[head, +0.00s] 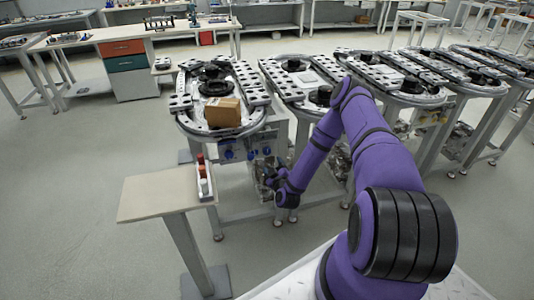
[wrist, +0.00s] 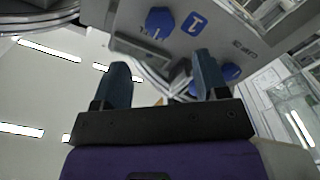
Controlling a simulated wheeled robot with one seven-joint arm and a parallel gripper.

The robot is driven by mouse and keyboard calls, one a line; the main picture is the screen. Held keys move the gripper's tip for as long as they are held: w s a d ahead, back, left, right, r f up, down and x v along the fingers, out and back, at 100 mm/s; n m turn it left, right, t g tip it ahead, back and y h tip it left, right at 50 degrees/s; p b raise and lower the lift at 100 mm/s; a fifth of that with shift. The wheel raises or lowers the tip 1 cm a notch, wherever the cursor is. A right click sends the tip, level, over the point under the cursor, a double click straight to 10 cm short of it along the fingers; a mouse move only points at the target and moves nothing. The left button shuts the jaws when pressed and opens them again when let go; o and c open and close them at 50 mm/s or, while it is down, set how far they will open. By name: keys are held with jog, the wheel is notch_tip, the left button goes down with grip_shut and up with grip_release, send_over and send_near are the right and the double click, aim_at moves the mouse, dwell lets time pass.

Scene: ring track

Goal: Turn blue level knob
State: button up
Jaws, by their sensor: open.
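Several blue knobs and labels sit on the grey front panel (wrist: 135,45) of the nearest ring track. In the head view the blue pieces (head: 227,153) are small, and I cannot tell which is the level knob. My gripper (wrist: 162,68) is open and empty, with its fingers pointing at the panel. In the head view my gripper (head: 270,178) is below the panel.
A cardboard box (head: 223,113) sits on the nearest track. A small side table (head: 150,195) with a red-topped item (head: 203,175) stands at the left. More ring tracks (head: 390,75) stand to the right. The floor at left is clear.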

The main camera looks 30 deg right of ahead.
aim_at(267, 152)
jog(key=x, duration=0.9)
jog(key=shift+w, duration=0.2)
jog(key=c, duration=0.9)
jog(key=shift+m, duration=0.3)
